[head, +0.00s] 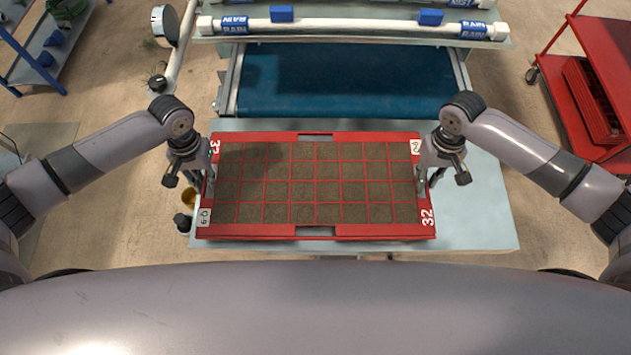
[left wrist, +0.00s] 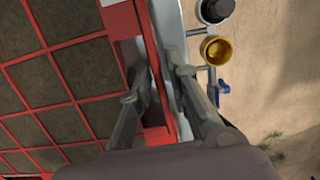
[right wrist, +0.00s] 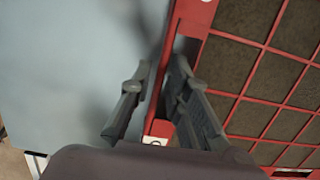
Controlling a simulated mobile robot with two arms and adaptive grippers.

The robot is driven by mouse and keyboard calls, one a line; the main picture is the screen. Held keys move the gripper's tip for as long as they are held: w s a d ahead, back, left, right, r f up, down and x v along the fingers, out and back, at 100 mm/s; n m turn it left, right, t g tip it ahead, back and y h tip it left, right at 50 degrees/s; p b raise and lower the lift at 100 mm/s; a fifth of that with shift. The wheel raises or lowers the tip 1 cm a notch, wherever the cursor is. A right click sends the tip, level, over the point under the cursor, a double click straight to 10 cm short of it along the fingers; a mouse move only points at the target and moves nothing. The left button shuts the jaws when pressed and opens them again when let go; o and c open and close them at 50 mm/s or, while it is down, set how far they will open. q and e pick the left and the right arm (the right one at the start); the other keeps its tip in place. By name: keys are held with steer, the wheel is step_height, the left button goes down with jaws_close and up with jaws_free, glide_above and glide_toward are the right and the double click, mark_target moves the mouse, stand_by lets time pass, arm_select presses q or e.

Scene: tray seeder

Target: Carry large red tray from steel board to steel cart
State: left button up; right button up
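The large red tray (head: 316,137), divided into soil-filled cells, lies flat on the pale steel board (head: 478,220). My left gripper (head: 208,188) is at its left side; in the left wrist view, the open fingers (left wrist: 158,72) stand on either side of the tray's red rim (left wrist: 122,20). My right gripper (head: 424,186) is at the tray's right side; in the right wrist view, its open fingers (right wrist: 160,72) straddle the rim (right wrist: 190,22), with a gap on the outer side. I cannot make out a steel cart for certain.
A conveyor with a blue-green belt (head: 345,80) stands behind the board. A red cart (head: 590,45) with a red crate is at the right. A blue-framed shelf (head: 45,40) is at the upper left. A yellow cup (left wrist: 216,50) and a black knob sit by the board's left edge.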

arm_select(q)
steer(key=shift+f, duration=0.35)
arm_select(e)
steer(key=shift+f, duration=0.35)
arm_select(q)
jaws_close()
arm_select(e)
jaws_close()
arm_select(q)
steer(key=shift+r, duration=0.1)
arm_select(e)
steer(key=shift+r, duration=0.15)
